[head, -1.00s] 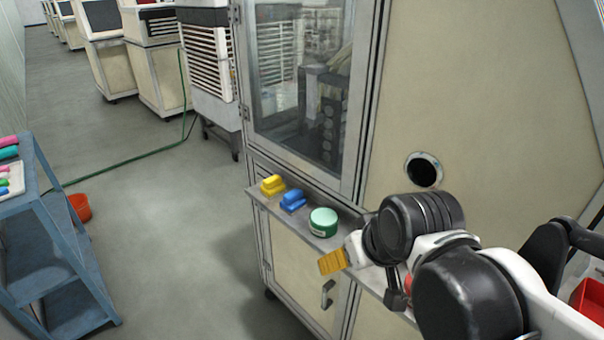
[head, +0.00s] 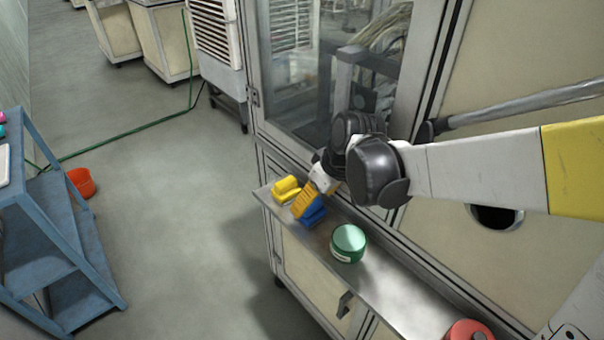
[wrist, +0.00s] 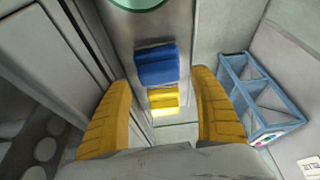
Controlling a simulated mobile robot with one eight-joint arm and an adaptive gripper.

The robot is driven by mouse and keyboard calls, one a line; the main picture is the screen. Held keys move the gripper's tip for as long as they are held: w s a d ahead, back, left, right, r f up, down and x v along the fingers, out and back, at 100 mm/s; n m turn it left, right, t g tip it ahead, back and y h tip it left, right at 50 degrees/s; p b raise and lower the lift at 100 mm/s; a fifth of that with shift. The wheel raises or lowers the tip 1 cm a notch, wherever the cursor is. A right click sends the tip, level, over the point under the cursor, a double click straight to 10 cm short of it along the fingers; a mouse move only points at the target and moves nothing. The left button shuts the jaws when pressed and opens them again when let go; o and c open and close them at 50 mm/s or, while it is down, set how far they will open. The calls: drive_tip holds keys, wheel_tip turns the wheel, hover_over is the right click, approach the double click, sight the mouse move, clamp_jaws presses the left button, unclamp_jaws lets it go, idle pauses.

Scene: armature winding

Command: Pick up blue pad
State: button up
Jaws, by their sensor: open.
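The blue pad (head: 313,215) lies on the metal shelf (head: 400,286) of the machine, partly hidden behind my gripper in the head view. It shows whole in the wrist view (wrist: 157,64). My gripper (head: 303,205) is above the shelf by the blue pad, its orange fingers apart and empty. In the wrist view my gripper (wrist: 165,105) is open, and the blue pad lies beyond the gap between the fingers, apart from them. A yellow pad (head: 286,189) sits beside the blue one; it also shows in the wrist view (wrist: 163,98).
A green round tin (head: 348,243) stands on the shelf right of the blue pad. A red round container (head: 468,331) is at the shelf's near end. The machine's glass door (head: 310,60) rises behind the shelf. A blue cart (head: 60,230) and an orange bucket (head: 82,182) are at left.

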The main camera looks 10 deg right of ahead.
drive_tip(key=b+x, duration=0.2)
drive_tip(key=x, duration=0.2)
drive_tip(key=shift+w+f, duration=0.1)
drive_tip(key=shift+f, duration=0.15)
drive_tip(key=shift+r, duration=0.1)
drive_tip(key=shift+c, duration=0.2)
drive_tip(key=c, duration=0.9)
drive_tip(key=shift+o, duration=0.2)
drive_tip(key=shift+s+a+r+p, duration=0.2)
drive_tip(key=shift+a+r+p, duration=0.1)
drive_tip(key=shift+r+p, duration=0.1)
drive_tip(key=s+a+r+p, duration=0.4)
drive_tip(key=s+a+r, duration=0.3)
drive_tip(key=a, duration=0.4)
drive_tip(key=shift+s, duration=0.25)
